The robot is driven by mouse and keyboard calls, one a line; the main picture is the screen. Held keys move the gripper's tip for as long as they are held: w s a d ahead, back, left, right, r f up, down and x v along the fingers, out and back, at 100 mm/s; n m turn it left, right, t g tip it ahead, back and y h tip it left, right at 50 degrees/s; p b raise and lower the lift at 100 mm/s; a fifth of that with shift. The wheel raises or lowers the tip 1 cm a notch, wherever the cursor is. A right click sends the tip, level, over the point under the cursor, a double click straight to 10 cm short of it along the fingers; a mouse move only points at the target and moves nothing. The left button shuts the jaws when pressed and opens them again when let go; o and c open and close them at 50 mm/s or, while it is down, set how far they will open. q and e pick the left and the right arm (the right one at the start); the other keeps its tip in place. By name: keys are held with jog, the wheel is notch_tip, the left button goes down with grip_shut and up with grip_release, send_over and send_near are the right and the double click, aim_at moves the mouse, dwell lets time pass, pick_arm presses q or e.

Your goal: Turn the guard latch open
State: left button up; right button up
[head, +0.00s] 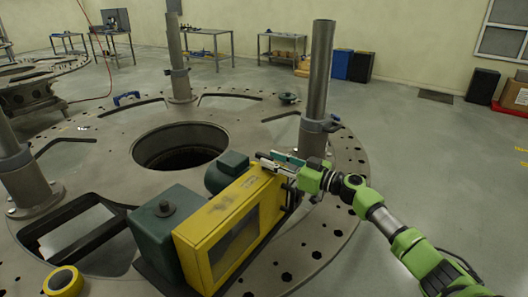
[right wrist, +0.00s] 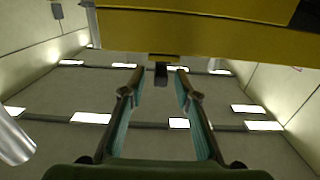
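The yellow guard (head: 225,225) with a dark window stands on the round turret plate, beside a dark green machine housing (head: 168,228). My right gripper (head: 280,161) is at the guard's upper right end. In the right wrist view the yellow guard (right wrist: 200,35) spans the top, and a small black piece, apparently the latch (right wrist: 161,74), hangs below its edge. It lies between the tips of my right gripper's two fingers (right wrist: 158,82). The fingers are apart, with gaps visible on both sides of the black piece. The latch is not clear in the head view. My left gripper is out of view.
The turret plate (head: 105,150) has a large central hole (head: 180,146) and bolt holes along its rim. A tall metal post (head: 317,75) stands just behind my right gripper. Other posts rise farther left. Open floor (head: 440,150) lies to the right.

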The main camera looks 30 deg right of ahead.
aim_at(256, 154)
jog(key=shift+p+x, duration=0.55)
jog(key=shift+x, duration=1.3)
grip_shut()
